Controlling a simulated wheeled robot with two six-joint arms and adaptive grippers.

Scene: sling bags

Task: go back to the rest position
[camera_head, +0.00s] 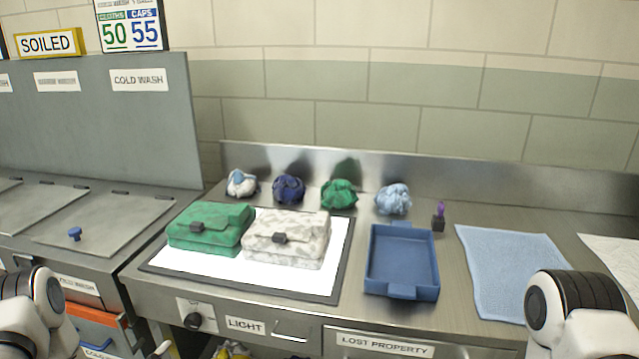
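My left arm (35,312) shows at the bottom left corner and my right arm (575,312) at the bottom right. A green sling bag (208,228) and a white-grey marbled sling bag (287,240) lie side by side on the lit white panel (190,264), each with a dark buckle. Both arms are apart from the bags.
Several bundled cloths (338,194) line the back of the counter. A blue tray (401,262) looks empty. A small dark holder with a purple item (438,219), a light blue towel (515,268) and a white sheet (615,260) are to the right. Lidded bins (105,222) stand left.

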